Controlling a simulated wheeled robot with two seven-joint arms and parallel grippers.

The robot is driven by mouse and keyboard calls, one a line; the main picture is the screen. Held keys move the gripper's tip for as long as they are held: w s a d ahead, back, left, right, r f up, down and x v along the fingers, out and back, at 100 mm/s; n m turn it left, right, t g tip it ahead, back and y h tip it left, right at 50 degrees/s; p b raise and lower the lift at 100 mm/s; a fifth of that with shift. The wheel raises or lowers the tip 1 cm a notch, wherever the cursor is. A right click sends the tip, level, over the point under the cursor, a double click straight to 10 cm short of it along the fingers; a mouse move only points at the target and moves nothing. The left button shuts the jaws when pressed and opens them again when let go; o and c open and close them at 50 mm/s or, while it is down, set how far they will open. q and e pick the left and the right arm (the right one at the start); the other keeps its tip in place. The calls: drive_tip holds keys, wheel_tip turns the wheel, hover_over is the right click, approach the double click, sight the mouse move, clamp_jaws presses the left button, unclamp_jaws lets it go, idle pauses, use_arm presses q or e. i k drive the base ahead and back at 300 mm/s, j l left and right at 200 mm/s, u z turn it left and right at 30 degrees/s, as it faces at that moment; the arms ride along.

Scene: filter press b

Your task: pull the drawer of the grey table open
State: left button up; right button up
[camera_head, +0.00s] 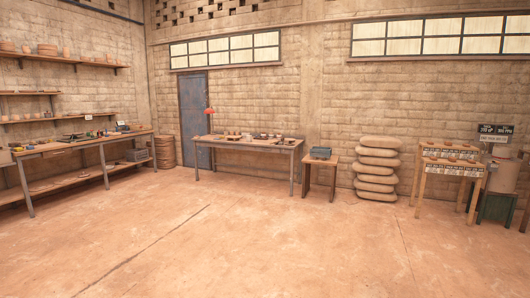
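A table with a wooden top and grey legs (293,173) stands against the back wall, near the middle of the view. A long workbench with grey legs (104,167) stands along the left wall. I cannot tell for sure which of the two is the grey table. Neither of my grippers is in view.
The floor (250,240) ahead is wide and clear. A small wooden table (320,162) with a grey-blue box and stacked sacks (376,170) stand right of the middle table. Wooden stands (450,158) are at the right, a barrel (165,153) at the back left.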

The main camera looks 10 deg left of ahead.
sight(257, 148)
drive_tip(key=i+j+u, duration=0.1)
drive_tip(key=i+u, duration=0.35)
drive_tip(key=i, duration=7.4)
drive_tip(key=i+j+z, duration=0.1)
drive_tip(key=i+z, duration=0.25)
drive_tip(key=i+j+z, duration=0.3)
drive_tip(key=i, duration=0.25)
drive_tip(key=i+j+z, duration=0.35)
drive_tip(key=i+l, duration=0.05)
